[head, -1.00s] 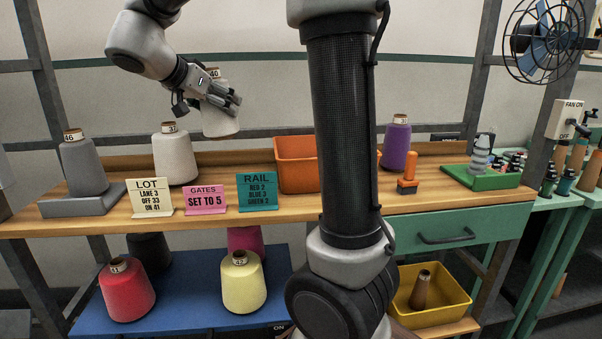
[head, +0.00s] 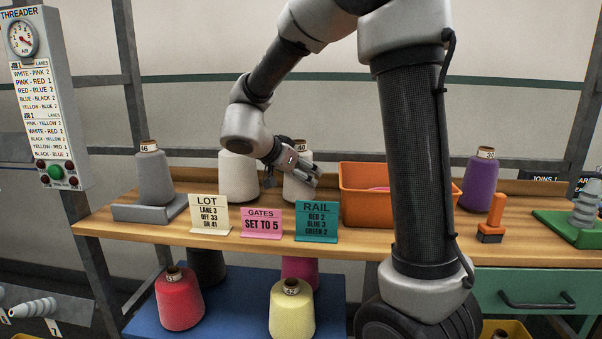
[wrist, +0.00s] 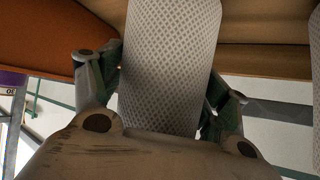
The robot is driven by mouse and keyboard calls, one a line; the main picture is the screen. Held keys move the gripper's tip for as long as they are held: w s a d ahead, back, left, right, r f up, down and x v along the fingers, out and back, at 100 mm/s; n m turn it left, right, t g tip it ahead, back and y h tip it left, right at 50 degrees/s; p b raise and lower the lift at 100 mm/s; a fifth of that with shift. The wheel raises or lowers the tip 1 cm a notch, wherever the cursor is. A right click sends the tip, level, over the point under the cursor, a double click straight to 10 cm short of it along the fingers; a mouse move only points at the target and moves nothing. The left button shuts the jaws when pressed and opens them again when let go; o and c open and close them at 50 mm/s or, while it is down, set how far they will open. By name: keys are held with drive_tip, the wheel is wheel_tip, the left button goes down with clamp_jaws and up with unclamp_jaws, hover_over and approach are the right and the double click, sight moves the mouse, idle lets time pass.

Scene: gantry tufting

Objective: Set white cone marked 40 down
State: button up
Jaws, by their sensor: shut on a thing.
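The white cone marked 40 (head: 297,189) is upright on the bench's rear half, between another white cone (head: 238,180) and the orange bin (head: 372,212). Its base looks level with its neighbour's; I cannot tell for sure whether it touches the wood. My gripper (head: 308,173) is shut on it, reaching in from the left across its upper body. In the wrist view the cone's patterned side (wrist: 170,65) fills the middle between my gripper's fingers (wrist: 160,100). The wooden bench (head: 400,238) shows below.
A LOT sign (head: 209,214), a pink GATES sign (head: 262,223) and a teal RAIL sign (head: 317,221) stand along the front edge. A grey cone (head: 153,178) stands at left, a purple cone (head: 479,182) at right. Several cones sit on the blue lower shelf (head: 236,309).

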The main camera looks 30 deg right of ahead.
drive_tip(key=shift+f, duration=0.15)
drive_tip(key=o, duration=1.4)
drive_tip(key=shift+o, duration=0.2)
drive_tip(key=shift+a+r, duration=0.2)
drive_tip(key=shift+r, duration=0.1)
drive_tip(key=v, duration=1.1)
drive_tip(key=shift+s+a, duration=0.2)
drive_tip(key=shift+r, duration=0.15)
